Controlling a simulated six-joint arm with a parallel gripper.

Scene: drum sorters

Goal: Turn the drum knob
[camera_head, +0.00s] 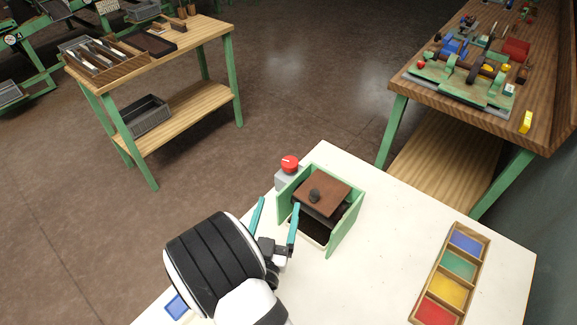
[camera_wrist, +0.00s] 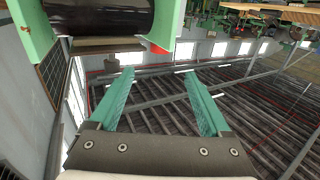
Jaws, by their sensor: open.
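The drum sorter (camera_head: 338,232) is a green-walled box on the white table in the head view. In the wrist view my gripper (camera_wrist: 158,72) is open and empty. A dark rounded drum (camera_wrist: 100,14) between green walls shows at the upper left there, beyond the left fingertip. I cannot tell whether a finger touches the box.
A red button (camera_head: 290,161) on a grey block stands behind the box. A wooden tray (camera_head: 418,294) with blue, green, yellow and red compartments lies at the right. A blue piece (camera_head: 176,306) is near the arm. The white table (camera_head: 375,250) is clear between box and tray.

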